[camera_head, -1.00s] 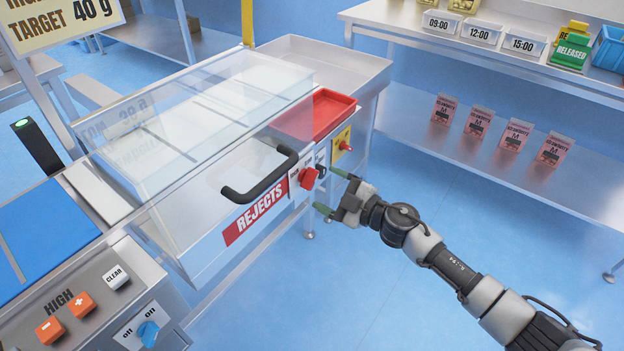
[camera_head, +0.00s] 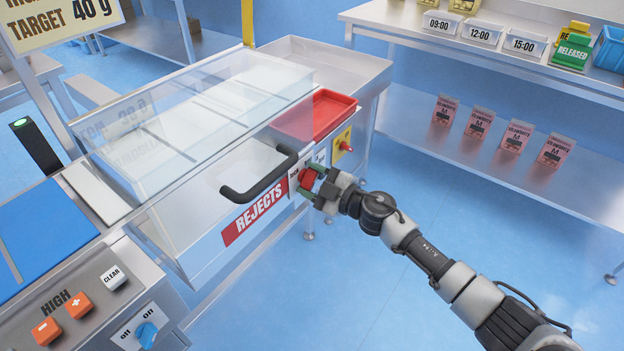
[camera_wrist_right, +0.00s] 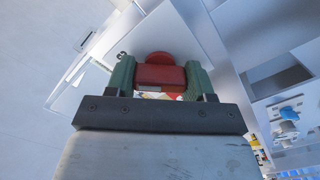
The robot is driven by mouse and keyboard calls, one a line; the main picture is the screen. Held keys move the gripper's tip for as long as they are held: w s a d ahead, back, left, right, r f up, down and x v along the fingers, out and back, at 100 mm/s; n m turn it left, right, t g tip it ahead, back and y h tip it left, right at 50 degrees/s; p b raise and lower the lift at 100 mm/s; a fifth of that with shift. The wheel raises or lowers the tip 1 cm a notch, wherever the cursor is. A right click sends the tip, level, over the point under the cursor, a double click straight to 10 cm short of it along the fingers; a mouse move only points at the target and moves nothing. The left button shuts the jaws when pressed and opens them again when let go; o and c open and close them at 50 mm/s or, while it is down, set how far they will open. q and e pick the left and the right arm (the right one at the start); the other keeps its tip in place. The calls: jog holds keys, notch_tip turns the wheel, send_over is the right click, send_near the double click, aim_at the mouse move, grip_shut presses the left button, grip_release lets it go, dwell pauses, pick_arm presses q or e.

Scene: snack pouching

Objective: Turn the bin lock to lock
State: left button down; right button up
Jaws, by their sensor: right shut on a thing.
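The bin lock is a red knob (camera_head: 308,178) on the front of the clear rejects bin (camera_head: 180,220), right of the red REJECTS label (camera_head: 255,215). My right gripper (camera_head: 312,183) is at the knob with its green fingers on either side of it. In the right wrist view the red knob (camera_wrist_right: 160,76) sits between the two green fingers of the right gripper (camera_wrist_right: 160,80), which is shut on it. The fingers partly hide the knob and its plate in the head view. My left gripper is not in view.
A black handle (camera_head: 260,180) sticks out from the bin front, left of the knob. A red tray (camera_head: 325,112) and a yellow panel with a red button (camera_head: 345,145) are just beyond. Open floor lies to the right, before a metal shelf (camera_head: 500,150) with pink pouches.

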jog(key=shift+n, duration=0.3)
jog(key=n, duration=0.4)
jog(key=shift+f+n, duration=0.1)
jog(key=shift+n, duration=1)
jog(key=n+b, duration=0.1)
jog(key=n, duration=0.2)
jog(key=shift+n, duration=0.3)
jog(key=n+b, duration=0.1)
jog(key=n, duration=0.3)
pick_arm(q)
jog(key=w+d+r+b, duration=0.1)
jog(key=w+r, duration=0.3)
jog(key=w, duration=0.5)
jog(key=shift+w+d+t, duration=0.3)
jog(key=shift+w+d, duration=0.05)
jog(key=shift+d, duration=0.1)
pick_arm(e)
jog(key=shift+n, duration=1.9)
jog(key=o, duration=0.9)
